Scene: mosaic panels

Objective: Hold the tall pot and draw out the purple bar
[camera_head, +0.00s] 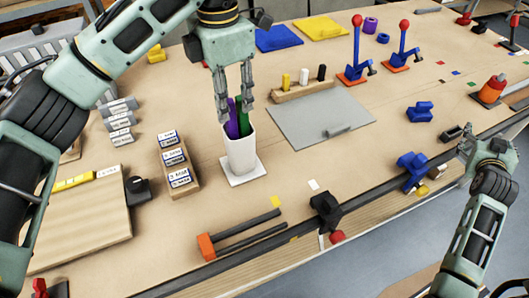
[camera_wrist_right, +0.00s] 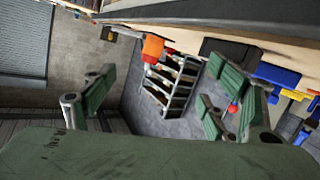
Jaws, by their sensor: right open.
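A tall white pot (camera_head: 241,152) stands upright on a white square base (camera_head: 243,170). A purple bar (camera_head: 232,119) and a green bar (camera_head: 243,116) stick up out of its mouth; their lower parts are hidden inside. My left gripper (camera_head: 236,107) points down at the pot's mouth, its fingers apart on either side of the bars' upper ends. I cannot tell whether the fingers touch a bar. My right gripper (camera_head: 482,143) is open and empty, far right of the pot near the table's front edge. It also shows in the right wrist view (camera_wrist_right: 155,105), without pot or bars.
A grey plate (camera_head: 320,118) and a wooden block with pegs (camera_head: 303,90) lie right of the pot. A labelled wooden rack (camera_head: 178,165) stands left. Blue-and-red levers (camera_head: 357,55) stand at the back.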

